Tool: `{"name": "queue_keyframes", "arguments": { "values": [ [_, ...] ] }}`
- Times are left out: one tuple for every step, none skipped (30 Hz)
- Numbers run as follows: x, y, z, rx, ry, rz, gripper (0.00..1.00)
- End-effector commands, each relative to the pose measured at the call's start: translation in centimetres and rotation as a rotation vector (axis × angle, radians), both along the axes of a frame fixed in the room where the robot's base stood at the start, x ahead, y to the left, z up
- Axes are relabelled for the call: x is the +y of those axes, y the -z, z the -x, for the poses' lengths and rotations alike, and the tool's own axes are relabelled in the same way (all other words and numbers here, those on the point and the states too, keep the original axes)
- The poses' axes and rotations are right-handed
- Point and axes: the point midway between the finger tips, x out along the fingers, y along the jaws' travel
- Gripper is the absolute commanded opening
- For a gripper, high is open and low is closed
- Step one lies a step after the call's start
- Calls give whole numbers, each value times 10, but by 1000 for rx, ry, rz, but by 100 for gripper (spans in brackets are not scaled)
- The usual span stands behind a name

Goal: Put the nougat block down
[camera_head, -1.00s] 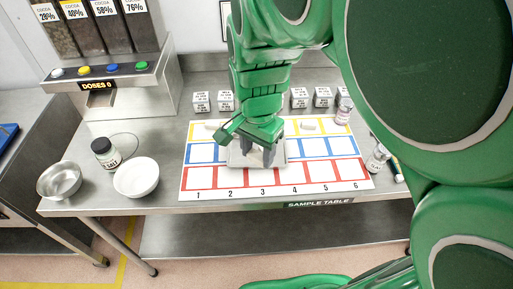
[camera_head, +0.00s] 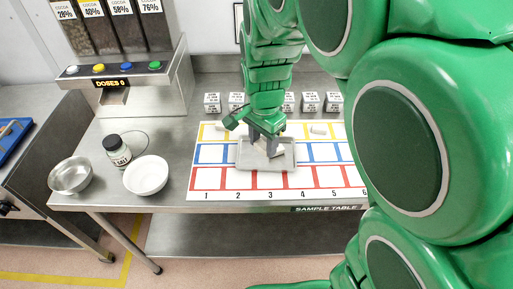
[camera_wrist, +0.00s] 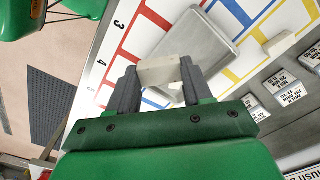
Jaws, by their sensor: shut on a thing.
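My gripper (camera_head: 268,146) is shut on a small cream nougat block (camera_wrist: 160,71), gripped between its two grey fingertips in the wrist view. In the head view the fingers point down over a flat grey tray (camera_head: 262,182) on the sample mat, and the block is mostly hidden by them. The tray also shows in the wrist view (camera_wrist: 212,40), beyond the block. I cannot tell whether the block touches the tray or hangs just above it.
The numbered mat (camera_head: 205,184) has yellow, blue and red cells. Another pale block (camera_head: 318,129) lies in its yellow row. Labelled cubes (camera_head: 310,102) stand behind. A white bowl (camera_head: 146,175), a metal bowl (camera_head: 70,175) and a dark-capped jar (camera_head: 117,151) stand left.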

Motion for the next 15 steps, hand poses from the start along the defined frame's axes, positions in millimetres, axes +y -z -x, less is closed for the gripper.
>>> {"name": "queue_keyframes", "arguments": {
  "values": [
    [2,4,-6,4,0,1,21],
    [2,6,-9,4,0,1,21],
    [3,8,-13,4,-1,1,21],
    [4,11,-15,3,-1,1,21],
    [5,14,-18,2,-1,1,21],
    [6,18,-21,1,-1,1,21],
    [6,20,-23,1,-2,1,21],
    [7,23,-26,1,-2,1,21],
    [8,28,-29,2,-1,1,21],
    [8,31,-31,2,-1,1,21],
    [9,34,-33,4,-1,1,21],
    [10,38,-36,4,-1,1,21],
    [11,41,-39,4,-1,0,21],
    [11,43,-41,3,0,0,21],
    [12,46,-44,2,0,-1,21]
  ]
}}
